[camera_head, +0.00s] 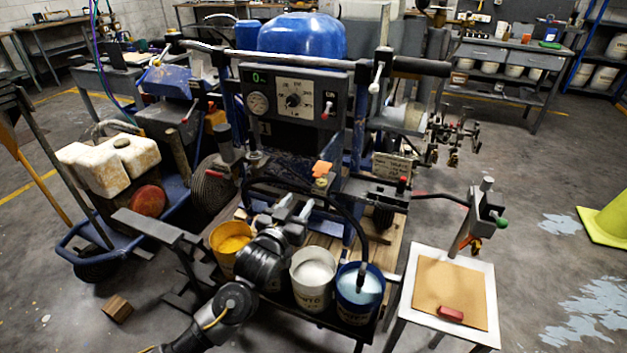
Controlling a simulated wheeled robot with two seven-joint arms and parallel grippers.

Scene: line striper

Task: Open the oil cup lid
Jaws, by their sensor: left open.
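A small orange piece (322,168), which looks like the oil cup lid, sits at the middle of the striper, just above a small yellowish cup (320,183). It is too small to tell whether the lid is shut or raised. My left gripper (298,204) is open, just below and to the left of the cup, with its fingers pointing up towards it. I see nothing between the fingers, and they look apart from the lid. My right gripper is not in view.
Yellow (231,238), white (313,274) and blue (359,291) paint buckets stand below and beside my left arm. A black hose (345,215) arches close to the cup. A control box (293,105) stands behind. A small table (452,290) is at right.

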